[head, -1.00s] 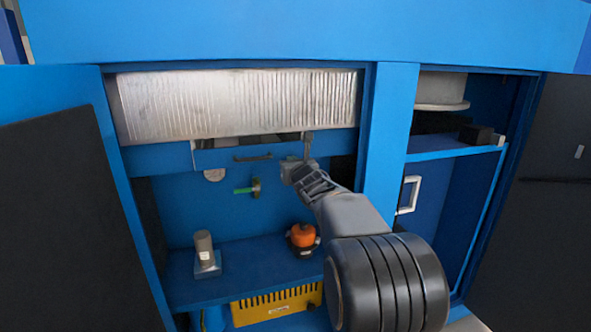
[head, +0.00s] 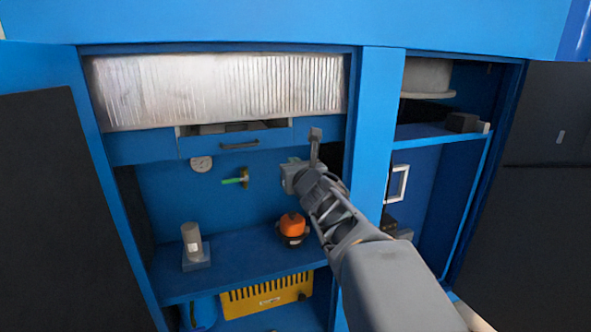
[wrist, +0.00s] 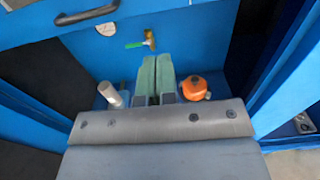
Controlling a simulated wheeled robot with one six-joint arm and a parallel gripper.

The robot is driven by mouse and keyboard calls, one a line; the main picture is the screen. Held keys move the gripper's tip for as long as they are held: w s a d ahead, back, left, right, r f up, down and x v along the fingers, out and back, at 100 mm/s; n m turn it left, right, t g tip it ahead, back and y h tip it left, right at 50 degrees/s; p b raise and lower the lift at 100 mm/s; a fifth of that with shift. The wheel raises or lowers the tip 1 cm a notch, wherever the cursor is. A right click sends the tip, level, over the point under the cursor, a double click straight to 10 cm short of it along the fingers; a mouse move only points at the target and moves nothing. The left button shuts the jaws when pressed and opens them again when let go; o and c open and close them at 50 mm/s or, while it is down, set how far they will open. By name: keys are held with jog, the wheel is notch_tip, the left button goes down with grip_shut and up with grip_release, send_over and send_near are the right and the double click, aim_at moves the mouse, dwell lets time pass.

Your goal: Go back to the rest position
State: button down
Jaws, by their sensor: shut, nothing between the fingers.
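My gripper (wrist: 156,78) is shut and empty in the wrist view, its two greenish fingers side by side. In the head view my arm reaches in from the lower right, and its end is in front of the open blue cabinet, just right of the drawer (head: 220,147). The fingers are hard to make out there. The drawer has a dark handle (head: 239,145) and its top is partly open. A brass valve with a green lever (head: 236,181) is on the back wall, left of my gripper.
On the shelf (head: 235,262) stand a grey cylinder on a block (head: 193,243) and an orange-topped device (head: 292,227). A yellow slotted box (head: 268,295) is below. Dark-faced doors stand open at left (head: 60,220) and right (head: 545,200). A post (head: 372,140) divides the cabinet.

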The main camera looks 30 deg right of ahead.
jog(key=s+d+f+m+g+h+p, duration=0.1)
jog(key=s+f+m+g, duration=0.35)
jog(key=m, duration=0.75)
jog(key=s+f+m+g+h+p, duration=0.15)
jog(key=s+f+m+g, duration=0.35)
jog(key=m, duration=0.7)
jog(key=s+a+m+g+y+p, duration=0.2)
jog(key=s+a+m+y+p, duration=0.1)
jog(key=a, duration=0.5)
jog(key=s+a+m+g+y+p, duration=0.2)
jog(key=s+a+m+p, duration=0.4)
jog(key=a+p, duration=0.3)
jog(key=shift+s+r+m+y, duration=0.3)
jog(key=shift+s+r+y, duration=0.05)
jog(key=shift+s+y, duration=0.2)
jog(key=shift+g, duration=0.25)
